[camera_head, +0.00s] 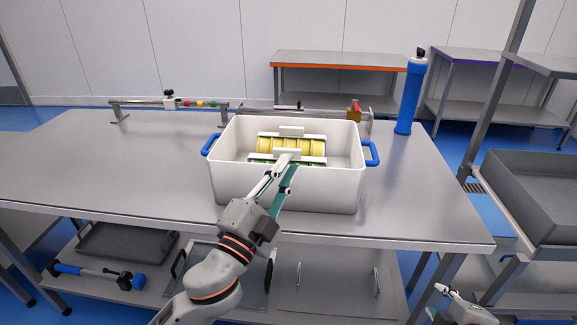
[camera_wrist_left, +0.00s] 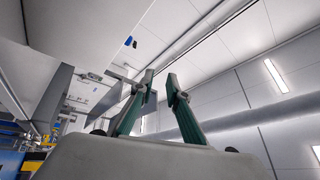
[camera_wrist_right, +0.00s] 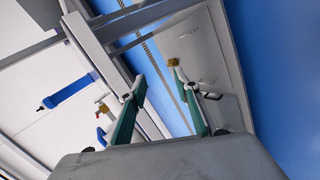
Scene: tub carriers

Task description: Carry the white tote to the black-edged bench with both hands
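The white tote (camera_head: 230,185) stands upright on the near grey workbench (camera_head: 110,180). Its blue left handle (camera_head: 210,143) and blue right handle (camera_head: 371,153) stick out at its ends. Yellow ribbed parts (camera_head: 305,147) in a white and green frame lie inside. My left gripper (camera_head: 283,170) appears in front of the tote's middle and hides part of its front wall; its fingers are spread and empty in the left wrist view (camera_wrist_left: 158,80). My right gripper (camera_head: 436,300) is low at the right, apart from the tote; its fingers are spread in the right wrist view (camera_wrist_right: 155,90). I cannot identify a black-edged bench.
A blue cylinder (camera_head: 410,98) stands right of the tote, and a rail with colored parts (camera_head: 175,103) lies behind left. An orange-edged bench (camera_head: 335,60) and a purple-edged bench (camera_head: 470,57) stand behind. A shelf unit with a grey tray (camera_head: 535,205) is at right.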

